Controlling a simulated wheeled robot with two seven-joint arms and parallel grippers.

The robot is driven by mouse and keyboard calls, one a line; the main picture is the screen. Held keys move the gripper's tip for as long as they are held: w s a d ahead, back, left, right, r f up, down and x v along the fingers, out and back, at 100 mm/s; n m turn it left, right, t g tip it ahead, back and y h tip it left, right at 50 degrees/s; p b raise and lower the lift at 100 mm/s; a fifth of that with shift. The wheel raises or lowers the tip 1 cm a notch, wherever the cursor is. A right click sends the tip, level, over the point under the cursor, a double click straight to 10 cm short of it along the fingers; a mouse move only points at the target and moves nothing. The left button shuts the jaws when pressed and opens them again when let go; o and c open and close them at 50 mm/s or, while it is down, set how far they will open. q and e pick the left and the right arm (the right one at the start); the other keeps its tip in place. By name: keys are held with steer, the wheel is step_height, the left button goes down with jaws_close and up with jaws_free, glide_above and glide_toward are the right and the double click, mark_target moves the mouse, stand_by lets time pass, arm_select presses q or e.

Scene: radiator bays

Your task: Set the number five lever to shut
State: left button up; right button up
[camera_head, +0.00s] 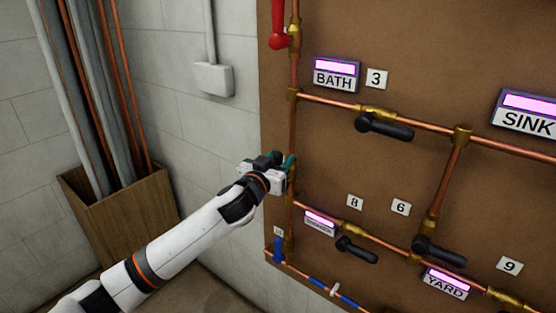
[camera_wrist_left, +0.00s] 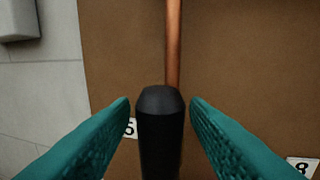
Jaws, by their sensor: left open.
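A black lever handle (camera_wrist_left: 160,130) stands between my left gripper's fingers in the left wrist view, in front of a vertical copper pipe (camera_wrist_left: 173,45). A white tag (camera_wrist_left: 131,128) reading 5 is partly hidden just left of it. My left gripper (camera_head: 284,162) is open, its teal fingers on both sides of the handle with a gap showing on each side. In the head view the gripper is at the vertical pipe (camera_head: 292,125) on the board's left edge, and the lever is mostly hidden there. My right gripper is not in view.
The brown board (camera_head: 345,170) also carries the number 3 lever (camera_head: 385,128), black levers (camera_head: 357,250) by tags 8 and 6, a red lever (camera_head: 279,38) above and a blue handle (camera_head: 278,249) below. A wooden box (camera_head: 125,215) holding pipes stands left.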

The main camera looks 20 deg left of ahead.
arm_select(q)
jaws_close()
steer(key=shift+d, duration=0.15)
steer(key=s+d+f+m+t+h+b, duration=0.1)
steer(key=d+f+m+h+b, duration=0.3)
steer(key=m, duration=1.6)
steer(key=shift+s+d+f, duration=0.65)
steer(key=shift+d+f, duration=0.35)
steer(key=shift+f, duration=0.45)
jaws_free()
